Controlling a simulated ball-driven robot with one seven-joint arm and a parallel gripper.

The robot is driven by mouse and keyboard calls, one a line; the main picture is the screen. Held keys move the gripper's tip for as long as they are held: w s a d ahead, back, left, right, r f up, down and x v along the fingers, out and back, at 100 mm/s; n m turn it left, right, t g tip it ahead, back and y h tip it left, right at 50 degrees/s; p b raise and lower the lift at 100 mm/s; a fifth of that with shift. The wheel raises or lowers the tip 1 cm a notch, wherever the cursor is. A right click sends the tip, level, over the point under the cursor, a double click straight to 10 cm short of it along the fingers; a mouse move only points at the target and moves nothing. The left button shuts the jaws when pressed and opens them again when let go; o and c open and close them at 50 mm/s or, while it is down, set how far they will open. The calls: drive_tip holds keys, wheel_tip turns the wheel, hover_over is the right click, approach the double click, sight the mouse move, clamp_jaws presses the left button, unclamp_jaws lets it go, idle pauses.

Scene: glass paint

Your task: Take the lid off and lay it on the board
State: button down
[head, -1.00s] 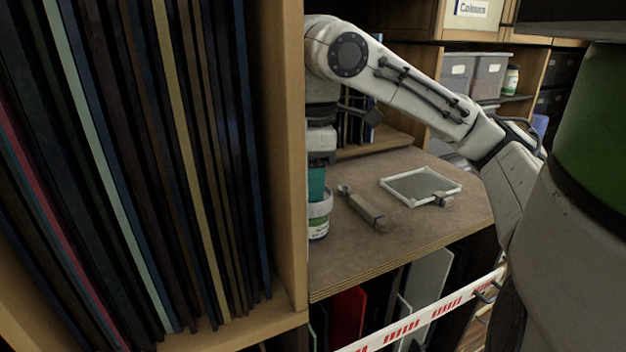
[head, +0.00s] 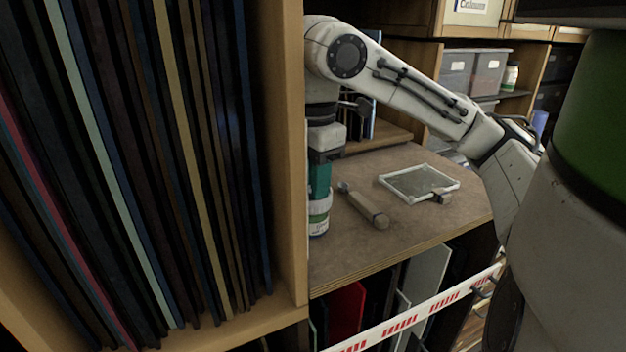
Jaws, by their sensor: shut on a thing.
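A white jar with a printed label (head: 319,224) stands on the brown worktop (head: 415,226), close beside the wooden shelf upright. My gripper (head: 319,198) points straight down over the jar's top and is shut on the lid. The lid is mostly hidden by my fingers, and I cannot tell whether it is clear of the jar's rim. The jar looks upright. No separate board can be told from the worktop.
A thick-handled tool (head: 366,208) lies between the jar and pane. The wooden upright (head: 285,150) closes off the left.

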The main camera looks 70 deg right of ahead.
drive_tip(key=n, duration=0.1)
drive_tip(key=f+n, duration=0.1)
drive_tip(key=n, duration=0.1)
drive_tip(key=f+n, duration=0.1)
drive_tip(key=n, duration=0.1)
drive_tip(key=shift+s+a, duration=0.1)
drive_tip(key=shift+n, duration=0.6)
drive_tip(key=shift+s+d+r+g+p, duration=0.15)
drive_tip(key=shift+d+r+g+p, duration=0.25)
drive_tip(key=shift+p, duration=0.3)
drive_tip(key=shift+w+d+r+p, duration=0.1)
drive_tip(key=shift+w+r+p, duration=0.1)
drive_tip(key=shift+r+p, duration=0.5)
drive_tip(key=shift+w+r, duration=0.1)
drive_tip(key=shift+r, duration=1.65)
